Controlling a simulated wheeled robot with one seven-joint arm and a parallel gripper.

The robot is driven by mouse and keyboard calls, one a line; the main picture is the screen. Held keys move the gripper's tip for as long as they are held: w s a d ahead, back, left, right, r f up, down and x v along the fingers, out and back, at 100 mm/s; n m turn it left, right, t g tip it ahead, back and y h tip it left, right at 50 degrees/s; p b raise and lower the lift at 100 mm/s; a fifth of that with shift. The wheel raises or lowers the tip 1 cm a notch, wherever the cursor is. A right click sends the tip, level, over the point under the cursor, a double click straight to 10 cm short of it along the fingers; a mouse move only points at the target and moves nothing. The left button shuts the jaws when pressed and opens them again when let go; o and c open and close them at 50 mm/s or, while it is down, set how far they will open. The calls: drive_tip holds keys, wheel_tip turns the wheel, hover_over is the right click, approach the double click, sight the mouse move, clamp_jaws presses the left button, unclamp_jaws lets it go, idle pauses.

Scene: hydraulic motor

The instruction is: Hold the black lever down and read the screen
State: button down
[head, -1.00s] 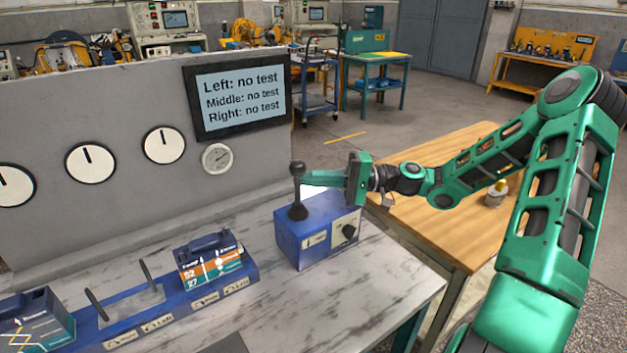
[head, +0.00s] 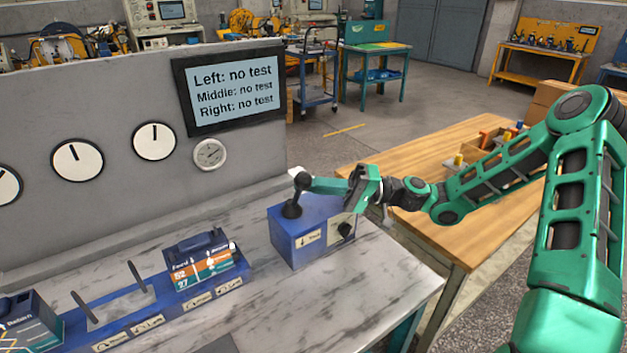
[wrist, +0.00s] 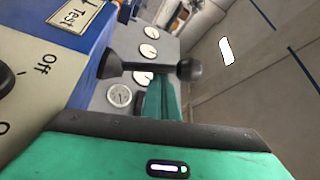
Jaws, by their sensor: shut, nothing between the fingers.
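The black lever (head: 302,182) stands on a blue box (head: 297,240) with a "Test" label; its stem leans a little, with the round knob to the right of its base. My gripper (head: 314,184) is shut and empty, its green fingers at the knob end of the lever. In the wrist view the lever (wrist: 150,67) crosses just past the tips of my gripper (wrist: 163,85); whether they touch is unclear. The screen (head: 233,88) reads "Left: no test, Middle: no test, Right: no test".
A black dial (head: 345,229) is on the box's front. Round gauges (head: 154,142) are on the grey panel. A wooden table (head: 430,230) stands behind right.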

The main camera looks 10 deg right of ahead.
drive_tip(key=shift+s+d+f, duration=0.1)
drive_tip(key=shift+s+f, duration=0.05)
drive_tip(key=shift+s, duration=0.1)
drive_tip(key=shift+s+f, duration=0.1)
drive_tip(key=shift+s, duration=0.15)
idle(2.2)
drive_tip(key=shift+w+a+r, duration=0.2)
drive_tip(key=shift+w+r, duration=0.1)
drive_tip(key=shift+w, duration=0.1)
drive_tip(key=w, duration=0.1)
drive_tip(key=w+r, duration=0.1)
drive_tip(key=shift+w+a+r, duration=0.15)
drive_tip(key=shift+w, duration=0.2)
drive_tip(key=shift+w+d+f, duration=0.2)
drive_tip(key=shift+w+d, duration=0.15)
drive_tip(key=shift+d, duration=0.3)
drive_tip(key=d, duration=0.2)
drive_tip(key=d+f, duration=0.1)
drive_tip(key=d, duration=0.2)
drive_tip(key=d+f, duration=0.1)
drive_tip(key=d, duration=0.2)
drive_tip(key=shift+s+d, duration=0.15)
drive_tip(key=shift+d, duration=0.05)
